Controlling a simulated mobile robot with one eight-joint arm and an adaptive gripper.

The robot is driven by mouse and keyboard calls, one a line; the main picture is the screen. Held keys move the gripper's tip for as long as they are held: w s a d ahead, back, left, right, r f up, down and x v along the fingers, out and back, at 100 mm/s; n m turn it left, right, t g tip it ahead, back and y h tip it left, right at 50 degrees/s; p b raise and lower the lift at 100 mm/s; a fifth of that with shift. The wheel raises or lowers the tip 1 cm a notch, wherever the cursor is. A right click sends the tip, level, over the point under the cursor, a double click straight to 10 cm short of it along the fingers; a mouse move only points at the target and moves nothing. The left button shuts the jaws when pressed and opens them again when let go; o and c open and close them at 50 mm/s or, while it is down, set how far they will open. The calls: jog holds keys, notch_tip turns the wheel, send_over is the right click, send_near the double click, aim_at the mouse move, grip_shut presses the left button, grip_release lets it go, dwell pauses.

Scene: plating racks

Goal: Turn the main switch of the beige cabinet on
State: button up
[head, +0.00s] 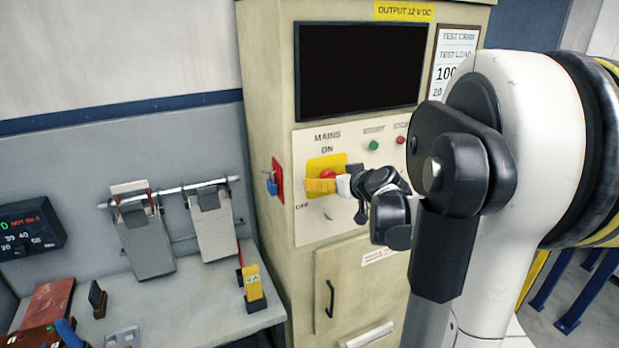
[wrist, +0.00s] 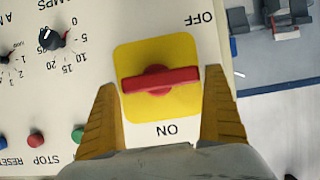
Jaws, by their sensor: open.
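The beige cabinet (head: 262,110) stands in the middle of the head view. Its main switch is a red bar handle (wrist: 158,82) on a yellow square plate (wrist: 130,60), also in the head view (head: 328,173), partly hidden by my gripper. In the wrist view the bar lies nearly level, crosswise to the direction of the "ON" label (wrist: 167,130) below the plate. The "OFF" label (wrist: 200,19) is above right. My gripper (wrist: 160,80) is open in front of the switch, one yellow finger beyond each end of the bar. I see no clear contact.
Green (head: 374,145) and red (head: 401,139) buttons sit right of the switch, near my arm. A blue and red fitting (head: 275,182) sticks out from the cabinet's left side. A grey bench (head: 190,305) with several items stands at left.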

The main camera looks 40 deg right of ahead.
jog(key=shift+a, duration=0.1)
jog(key=shift+c, duration=0.3)
jog(key=c, duration=0.9)
jog(key=shift+m, duration=0.3)
jog(key=shift+d+m+t+y+b, duration=0.25)
jog(key=shift+m+t+y+b, duration=0.15)
jog(key=shift+m+y+b, duration=0.5)
jog(key=m+y+b, duration=0.1)
jog(key=m, duration=0.1)
jog(key=m+t+y+b, duration=0.1)
jog(key=m+b, duration=0.1)
jog(key=shift+d+f, duration=0.1)
jog(key=shift+d, duration=0.1)
jog(key=m+t+b, duration=0.1)
jog(key=m+b, duration=0.1)
jog(key=m+y+b, duration=0.1)
jog(key=m+b, duration=0.1)
jog(key=shift+s+d+f+t+y, duration=0.1)
jog(key=shift+d+t+y, duration=0.1)
jog(key=shift+t+y, duration=0.15)
jog(key=shift+m+t+b, duration=0.65)
jog(key=shift+m+b, duration=0.4)
jog(key=shift+m, duration=0.45)
